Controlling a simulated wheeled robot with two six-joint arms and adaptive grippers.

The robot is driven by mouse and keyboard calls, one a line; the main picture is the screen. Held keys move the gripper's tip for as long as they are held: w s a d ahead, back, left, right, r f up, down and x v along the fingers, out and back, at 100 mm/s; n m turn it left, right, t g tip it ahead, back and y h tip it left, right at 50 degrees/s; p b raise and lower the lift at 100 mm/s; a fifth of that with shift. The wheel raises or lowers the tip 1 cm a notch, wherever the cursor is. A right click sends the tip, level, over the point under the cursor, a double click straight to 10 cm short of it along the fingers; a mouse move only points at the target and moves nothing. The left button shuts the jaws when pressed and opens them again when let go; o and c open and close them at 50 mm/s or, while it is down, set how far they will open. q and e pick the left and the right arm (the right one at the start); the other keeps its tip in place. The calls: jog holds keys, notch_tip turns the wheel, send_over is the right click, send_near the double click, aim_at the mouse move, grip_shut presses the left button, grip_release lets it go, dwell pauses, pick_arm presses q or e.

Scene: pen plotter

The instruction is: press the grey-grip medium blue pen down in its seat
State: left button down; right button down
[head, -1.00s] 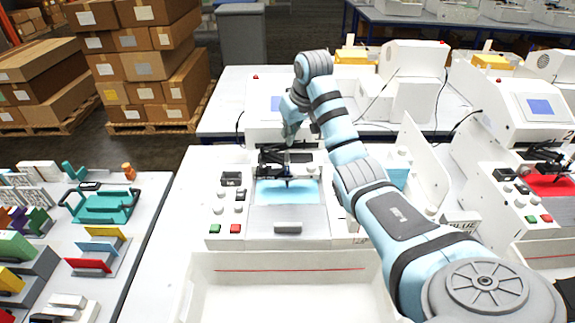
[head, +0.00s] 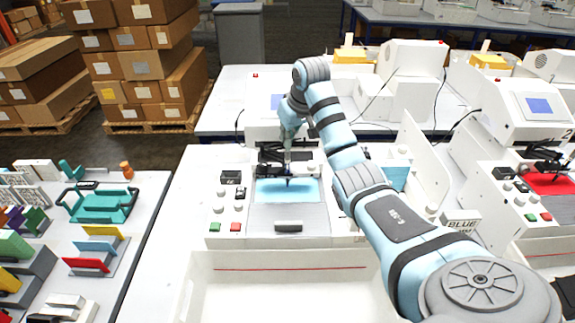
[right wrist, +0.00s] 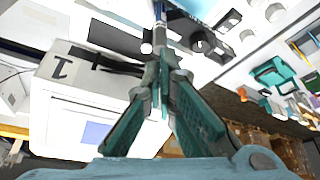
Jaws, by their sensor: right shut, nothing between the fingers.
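The plotter in front of me has a black pen carriage (head: 270,157) above a blue lit bed (head: 300,190). The pen stands upright in the carriage. Its lower tip (head: 289,182) shows over the bed in the head view, and its upper part (right wrist: 159,38) shows blue and greyish at my fingertips in the right wrist view. My right gripper (head: 288,146) points straight down over the carriage. It is shut with nothing between the fingers, and its tips (right wrist: 160,62) are at or just above the pen's top; contact is hard to tell. My left gripper is not in view.
A white open bin (head: 290,290) stands in front of the plotter. A white panel (head: 420,165) stands upright to its right. A second plotter with a red bed (head: 553,185) is farther right. The left table holds a teal tray (head: 102,207) and coloured racks.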

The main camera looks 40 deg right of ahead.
jog(key=shift+s, duration=0.15)
dwell(0.3)
jog(key=shift+f, duration=0.95)
notch_tip(320, 180, up, 2)
jog(key=shift+r+p, duration=0.2)
jog(key=shift+p, duration=0.35)
jog(key=shift+r, duration=1.85)
